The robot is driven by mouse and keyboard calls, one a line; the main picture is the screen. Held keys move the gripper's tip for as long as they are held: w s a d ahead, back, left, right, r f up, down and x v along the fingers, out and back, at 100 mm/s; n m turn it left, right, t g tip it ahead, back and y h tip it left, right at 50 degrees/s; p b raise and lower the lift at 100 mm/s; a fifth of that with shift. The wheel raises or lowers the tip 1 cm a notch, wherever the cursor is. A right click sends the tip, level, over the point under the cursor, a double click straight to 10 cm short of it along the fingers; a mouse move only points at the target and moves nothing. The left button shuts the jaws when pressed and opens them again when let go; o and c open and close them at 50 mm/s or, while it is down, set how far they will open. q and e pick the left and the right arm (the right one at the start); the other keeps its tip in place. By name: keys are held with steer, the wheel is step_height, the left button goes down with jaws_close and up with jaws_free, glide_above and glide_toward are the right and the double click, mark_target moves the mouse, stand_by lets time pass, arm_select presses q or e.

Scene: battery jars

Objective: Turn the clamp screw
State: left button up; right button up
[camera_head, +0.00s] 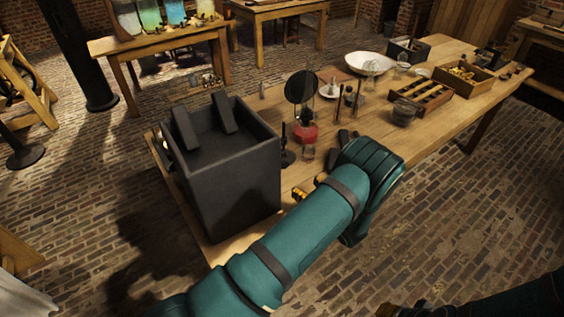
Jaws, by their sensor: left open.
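My left arm reaches up from the bottom of the head view over the near edge of the wooden table (253,229). My left gripper (341,143) is open, mostly hidden behind my teal wrist; only dark parts of it show. Small brass-coloured pieces (298,193) lie by the table edge beside my forearm. They are too small and too covered to tell whether one is the clamp screw. I cannot make out a clamp screw or what is between the fingers. Part of my right arm shows dark at the bottom right; its gripper is not in view.
A large dark open box (230,173) stands at the table's left end. A red-based instrument (306,132) with a round dark disc, a white bowl (369,64) and a wooden tray (421,97) stand farther along. Coloured jars (150,15) stand on another table.

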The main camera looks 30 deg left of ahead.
mark_target(286, 166)
arm_select(q)
steer(key=x, duration=1.2)
steer(key=shift+a, duration=0.3)
jaws_close()
